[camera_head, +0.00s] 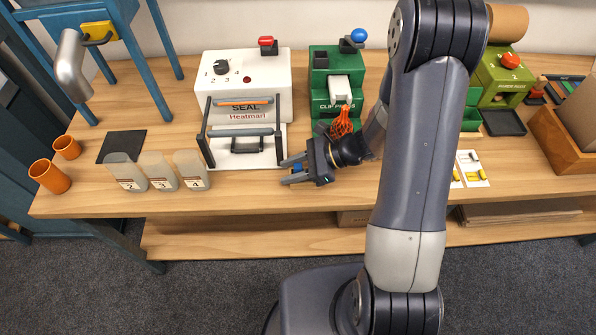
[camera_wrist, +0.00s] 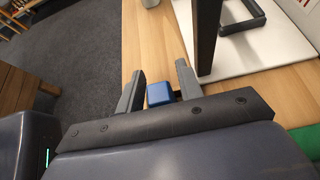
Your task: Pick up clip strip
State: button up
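A small blue block (camera_wrist: 160,93) sits between the two fingers of my gripper (camera_wrist: 158,88) in the wrist view. Narrow gaps show beside it, and I cannot tell if it is the clip strip. In the head view my gripper (camera_head: 292,170) is low over the front of the table, right of the sealer's base, with a bit of blue at its fingers. The fingers look spread. White cards with small yellow pieces (camera_head: 471,166) lie on the table right of my arm, partly hidden by it. The green clip press (camera_head: 322,72) stands behind the gripper with an orange net at its front.
The white heat sealer (camera_head: 242,78) with its dark frame stands left of my gripper; its base shows in the wrist view (camera_wrist: 285,40). A wooden box (camera_head: 560,140) is at right.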

grip_shut()
jog(key=shift+r, duration=0.1)
